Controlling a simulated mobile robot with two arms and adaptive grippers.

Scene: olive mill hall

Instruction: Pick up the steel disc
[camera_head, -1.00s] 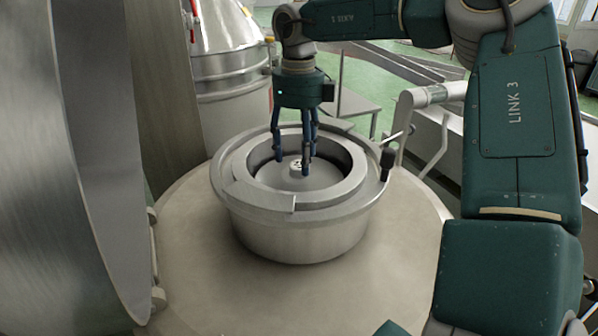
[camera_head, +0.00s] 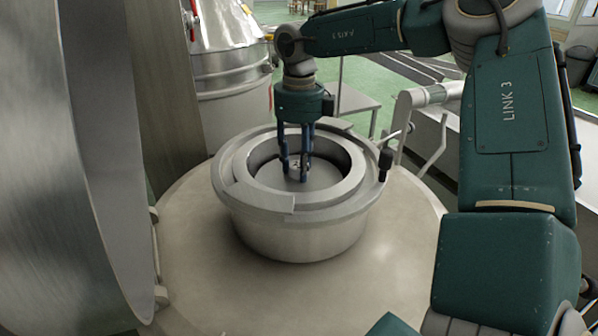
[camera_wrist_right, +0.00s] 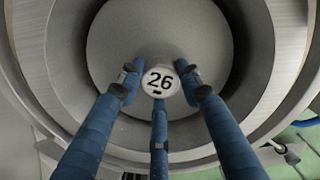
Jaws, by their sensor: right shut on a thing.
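The steel disc (camera_head: 323,177) lies flat inside a round steel housing (camera_head: 300,238) with a wide rim. It shows from above in the right wrist view (camera_wrist_right: 160,38), with a small white knob marked 26 (camera_wrist_right: 160,82) on it. My right gripper (camera_head: 297,173) points straight down into the housing. Its three blue fingers are shut around the knob, which they partly hide in the head view. I cannot tell any gap under the disc. My left gripper is not in view.
The housing stands on a round beige top (camera_head: 205,265). A clamp with a black knob (camera_head: 386,160) sits at its right rim. A large steel plate (camera_head: 95,140) rises close on the left. A steel vessel (camera_head: 232,85) stands behind.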

